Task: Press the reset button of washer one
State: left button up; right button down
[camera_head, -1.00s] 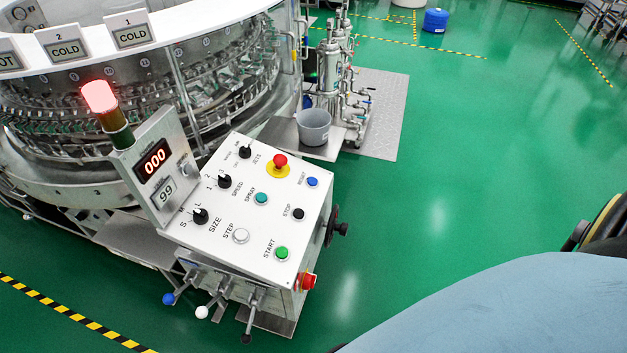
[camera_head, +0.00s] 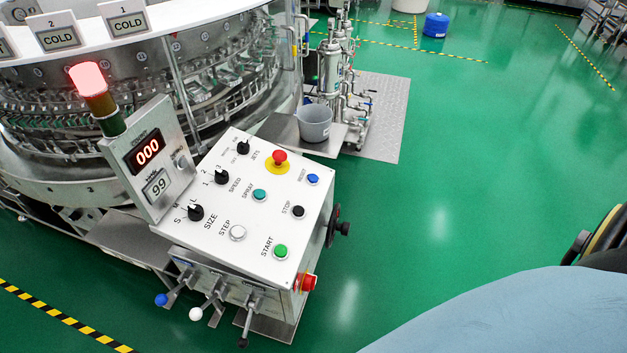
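The washer's white control panel (camera_head: 222,235) stands in the middle left of the head view, its sloped top facing me. The blue reset button (camera_head: 313,178) is at its upper right, labelled RESET, with nothing touching it. Beside it is a red emergency button (camera_head: 280,157) on a yellow ring. Below are a black STOP button (camera_head: 298,211) and a green START button (camera_head: 281,251). The display (camera_head: 148,150) reads 000 in red and the lamp (camera_head: 88,79) glows red. Neither of my grippers shows in the view.
The round washer (camera_head: 140,60) fills the upper left. A grey bucket (camera_head: 314,122) stands on a ledge behind the panel. Green floor (camera_head: 440,190) to the right is clear.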

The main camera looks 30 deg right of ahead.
aim_at(314, 178)
jog(key=k, duration=0.65)
jog(key=z, duration=0.6)
jog(key=i, duration=1.2)
jog(key=u, duration=0.6)
